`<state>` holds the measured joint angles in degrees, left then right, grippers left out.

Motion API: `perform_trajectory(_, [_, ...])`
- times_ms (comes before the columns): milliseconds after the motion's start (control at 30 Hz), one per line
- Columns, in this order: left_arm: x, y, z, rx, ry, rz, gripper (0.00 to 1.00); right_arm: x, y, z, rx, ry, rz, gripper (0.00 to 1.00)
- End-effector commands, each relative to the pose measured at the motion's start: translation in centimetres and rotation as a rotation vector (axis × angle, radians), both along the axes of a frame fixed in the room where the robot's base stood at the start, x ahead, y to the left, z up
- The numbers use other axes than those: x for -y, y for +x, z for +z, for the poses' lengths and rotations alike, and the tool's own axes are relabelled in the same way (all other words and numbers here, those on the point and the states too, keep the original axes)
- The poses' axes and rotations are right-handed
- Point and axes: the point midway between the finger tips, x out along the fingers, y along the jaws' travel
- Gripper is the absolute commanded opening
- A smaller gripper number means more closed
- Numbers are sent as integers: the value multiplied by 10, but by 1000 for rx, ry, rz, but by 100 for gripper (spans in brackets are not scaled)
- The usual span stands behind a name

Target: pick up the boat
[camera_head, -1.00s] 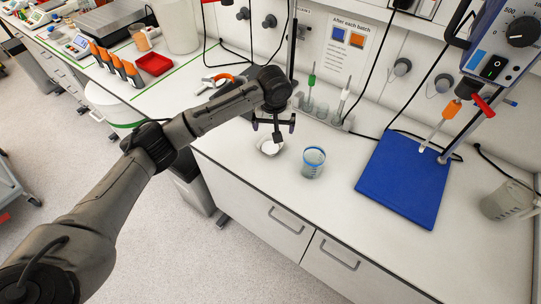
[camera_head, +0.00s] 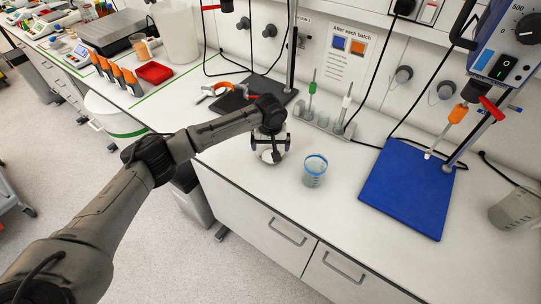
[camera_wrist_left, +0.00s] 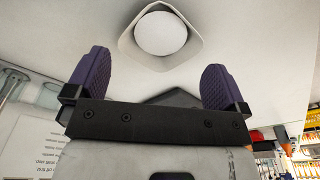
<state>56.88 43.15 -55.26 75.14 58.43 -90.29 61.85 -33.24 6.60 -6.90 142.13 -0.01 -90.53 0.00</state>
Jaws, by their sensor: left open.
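The boat (camera_head: 269,157) is a small white weighing dish on the white bench, left of the beaker. In the left wrist view the boat (camera_wrist_left: 161,34) shows as a rounded square with a round flat bottom, at the top middle. My left gripper (camera_head: 270,147) is open just above the boat, partly covering it in the head view. In the left wrist view its two dark purple pads (camera_wrist_left: 155,62) stand wide apart with nothing between them, and the boat lies beyond their tips. My right gripper does not show.
A blue-rimmed beaker (camera_head: 315,171) stands close on the right of the boat. A blue mat (camera_head: 408,190) lies further right. The bench front is clear.

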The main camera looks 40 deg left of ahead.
Motion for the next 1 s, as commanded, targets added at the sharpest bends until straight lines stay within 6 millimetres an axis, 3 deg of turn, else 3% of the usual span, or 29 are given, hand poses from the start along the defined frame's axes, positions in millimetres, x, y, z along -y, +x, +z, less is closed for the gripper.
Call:
perform_trajectory(100, [-1,1,-20,-3,1,0,100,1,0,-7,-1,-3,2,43])
perform_trajectory(300, [-2,3,-38,-1,1,-1,100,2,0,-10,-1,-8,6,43])
perform_trajectory(633, [-3,3,-41,0,0,-1,100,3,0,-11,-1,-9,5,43])
perform_trajectory(1000, [-3,3,-41,-1,1,-1,65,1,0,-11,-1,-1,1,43])
